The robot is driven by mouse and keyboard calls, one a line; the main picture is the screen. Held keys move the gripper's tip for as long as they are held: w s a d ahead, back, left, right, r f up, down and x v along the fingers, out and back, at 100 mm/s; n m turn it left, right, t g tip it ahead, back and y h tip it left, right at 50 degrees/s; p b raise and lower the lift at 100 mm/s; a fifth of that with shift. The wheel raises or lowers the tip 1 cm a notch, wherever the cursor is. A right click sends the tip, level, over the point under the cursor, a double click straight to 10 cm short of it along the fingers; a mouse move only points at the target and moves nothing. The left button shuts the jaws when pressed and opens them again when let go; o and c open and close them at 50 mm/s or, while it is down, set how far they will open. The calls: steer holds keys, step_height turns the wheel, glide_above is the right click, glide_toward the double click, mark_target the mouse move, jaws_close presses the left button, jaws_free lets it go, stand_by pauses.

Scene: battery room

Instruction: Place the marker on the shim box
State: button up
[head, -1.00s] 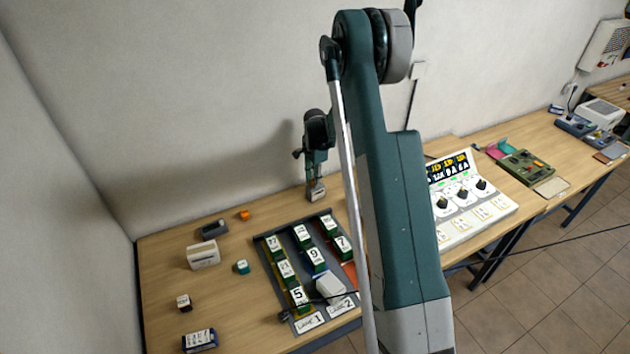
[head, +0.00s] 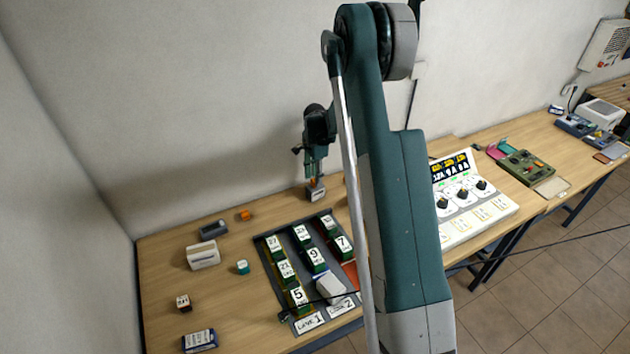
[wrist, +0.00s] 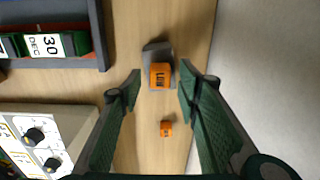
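The marker, taken to be the orange block with dark strokes (wrist: 160,76), sits on top of the shim box, the small grey box (wrist: 158,50). In the head view the marker (head: 314,183) shows as an orange spot on the white-fronted box (head: 316,194) near the wall. My gripper (wrist: 159,82) is open, with its fingers apart on both sides of the marker and clear of it. In the head view my gripper (head: 315,172) is just above the marker.
Another orange block (wrist: 166,128) lies on the table beside the box. The lane board (head: 262,262) with numbered blocks and the dial panel (head: 470,212) are nearby. The wall (wrist: 265,70) runs close along one side.

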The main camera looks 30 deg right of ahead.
step_height(320, 180, up, 10)
steer(key=b, duration=0.1)
stand_by(0.4)
steer(key=shift+r, duration=0.15)
stand_by(0.6)
steer(key=s+a+r+n+t, duration=0.2)
steer(key=s+a+r+n, duration=0.2)
steer(key=s+a+r, duration=0.5)
steer(key=s+a+r+n+t, duration=0.1)
steer(key=s+a+r+n, duration=0.45)
steer(key=s+r, duration=0.65)
steer(key=s+a+n+t, duration=0.2)
steer(key=s+a+n, duration=0.2)
steer(key=s, duration=0.8)
steer(key=s+a+n+t, duration=0.2)
steer(key=s+a+n, duration=0.2)
steer(key=s, duration=0.8)
steer(key=shift+s+a+r, duration=0.25)
steer(key=shift+a+r, duration=0.1)
steer(key=shift+a, duration=0.35)
